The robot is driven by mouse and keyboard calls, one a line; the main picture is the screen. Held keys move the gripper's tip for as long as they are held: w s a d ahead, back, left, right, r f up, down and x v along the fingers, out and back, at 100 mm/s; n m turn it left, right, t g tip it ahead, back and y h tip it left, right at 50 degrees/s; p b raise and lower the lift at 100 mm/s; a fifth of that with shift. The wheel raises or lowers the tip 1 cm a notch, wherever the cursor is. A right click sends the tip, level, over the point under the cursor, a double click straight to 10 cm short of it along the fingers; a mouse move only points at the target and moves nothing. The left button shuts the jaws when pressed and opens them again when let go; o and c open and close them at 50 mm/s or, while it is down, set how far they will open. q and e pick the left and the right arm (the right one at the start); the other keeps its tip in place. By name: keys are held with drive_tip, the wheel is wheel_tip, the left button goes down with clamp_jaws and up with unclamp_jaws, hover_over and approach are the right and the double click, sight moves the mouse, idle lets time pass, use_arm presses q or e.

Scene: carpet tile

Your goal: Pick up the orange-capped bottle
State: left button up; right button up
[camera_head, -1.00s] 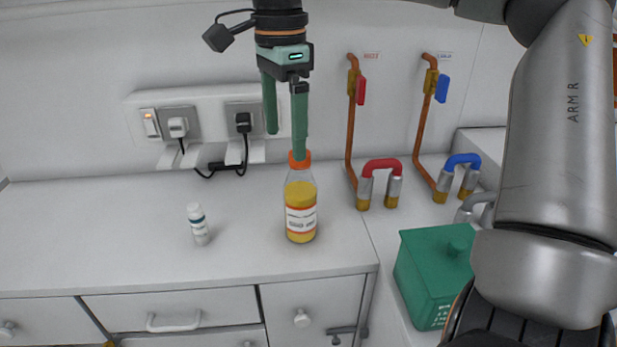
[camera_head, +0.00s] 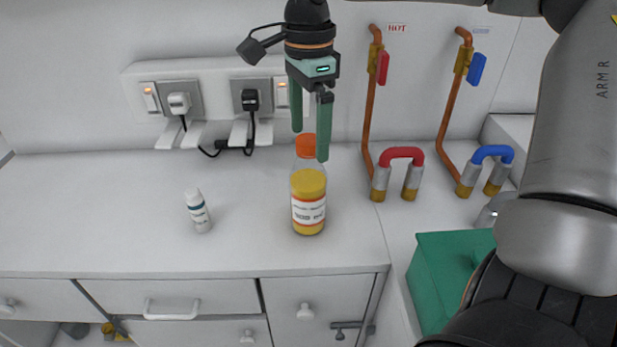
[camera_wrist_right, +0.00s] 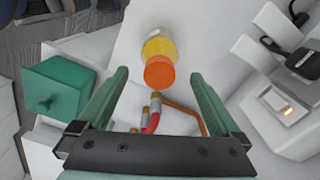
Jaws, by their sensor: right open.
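The orange-capped bottle (camera_head: 309,192) stands upright on the white counter, with yellow contents and a white label. My right gripper (camera_head: 310,146) points down from above, open, with its green fingers at the height of the orange cap. In the head view the cap shows between the two fingers, and the right finger overlaps its edge. In the right wrist view the orange cap (camera_wrist_right: 159,73) lies ahead between the open fingertips (camera_wrist_right: 158,75); I see no contact there. My left gripper is not in view.
A small white bottle (camera_head: 197,211) stands to the left on the counter. Wall sockets with plugs (camera_head: 179,103) are behind. A red-handled tap (camera_head: 401,154), a blue-handled tap (camera_head: 492,153) and a green box (camera_head: 440,270) are to the right.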

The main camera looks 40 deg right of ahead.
sight(308, 159)
drive_tip(key=shift+f, duration=3)
drive_tip(key=shift+r, duration=0.1)
clamp_jaws()
